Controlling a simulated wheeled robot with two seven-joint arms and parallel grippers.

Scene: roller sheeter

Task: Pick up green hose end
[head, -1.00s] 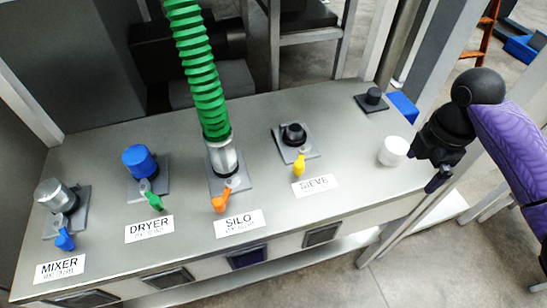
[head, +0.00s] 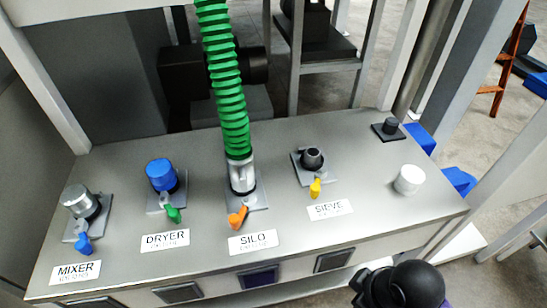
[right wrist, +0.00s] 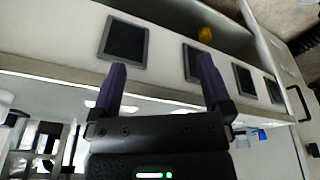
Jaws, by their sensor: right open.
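The green hose (head: 225,80) hangs from above. Its silvery metal end (head: 242,176) sits upright on the SILO port, behind an orange lever (head: 237,217). My right arm shows only as a black rounded part at the lower right of the head view; its fingertips are outside that view. In the right wrist view, my right gripper (right wrist: 160,82) has its two purple fingers apart with nothing between them. It faces the front side of the bench, away from the hose end. My left gripper is not in view.
The grey bench (head: 120,215) also carries a blue-capped DRYER port (head: 161,175), a metal-capped MIXER port (head: 80,202) and a black SIEVE port (head: 312,158). A loose white cap (head: 409,179) stands at the right. Dark square panels (right wrist: 123,42) line the bench front.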

